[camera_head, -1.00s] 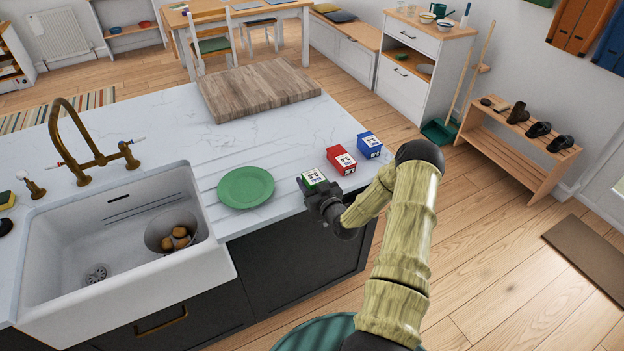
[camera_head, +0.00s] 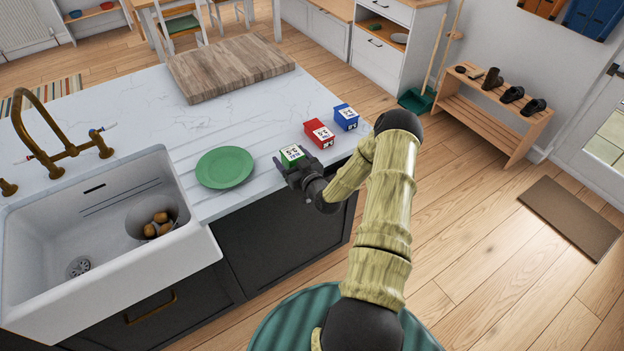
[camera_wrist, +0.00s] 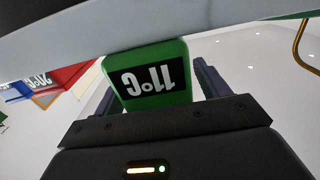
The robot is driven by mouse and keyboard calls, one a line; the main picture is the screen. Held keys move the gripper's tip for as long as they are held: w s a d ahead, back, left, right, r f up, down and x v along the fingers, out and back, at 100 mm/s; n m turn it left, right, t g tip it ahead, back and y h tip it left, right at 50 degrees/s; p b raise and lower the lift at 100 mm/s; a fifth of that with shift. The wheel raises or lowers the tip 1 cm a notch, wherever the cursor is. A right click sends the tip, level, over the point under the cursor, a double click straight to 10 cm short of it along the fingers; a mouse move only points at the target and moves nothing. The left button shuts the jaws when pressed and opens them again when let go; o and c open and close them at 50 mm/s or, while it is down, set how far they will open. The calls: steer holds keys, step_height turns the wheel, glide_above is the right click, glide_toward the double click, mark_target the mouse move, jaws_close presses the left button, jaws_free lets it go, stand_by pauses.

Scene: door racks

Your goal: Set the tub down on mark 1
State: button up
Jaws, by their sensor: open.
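A small green tub (camera_head: 292,155) with a white top label stands near the counter's front edge, right of the green plate. My gripper (camera_head: 287,170) is at its front side, low over the counter edge. In the wrist view the green tub (camera_wrist: 157,92) appears upside down, with a dark label reading 11°C, between my open fingers (camera_wrist: 158,85). One finger shows on each side of it. The tub appears to rest against the counter surface. No mark 1 is readable in these frames; the spot under the tub is hidden.
A red box (camera_head: 319,134) and a blue box (camera_head: 346,117) stand in a row behind the green tub. A green plate (camera_head: 225,167) lies to its left, beside the sink (camera_head: 105,240). A wooden board (camera_head: 230,68) lies farther back. The counter between board and plate is clear.

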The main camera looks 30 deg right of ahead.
steer(key=s+b, duration=0.6)
steer(key=s, duration=1)
steer(key=shift+s+d+r, duration=0.15)
steer(key=shift+s+r, duration=0.25)
steer(key=w+a+n+g, duration=0.3)
steer(key=a+g, duration=0.4)
steer(key=g, duration=0.1)
steer(key=s+a+r+m+g, duration=0.3)
steer(key=s+a+r+g, duration=0.4)
steer(key=s+a+r, duration=0.3)
steer(key=s+a, duration=0.1)
steer(key=s, duration=0.3)
steer(key=shift+r+h, duration=0.2)
steer(key=shift+h, duration=0.1)
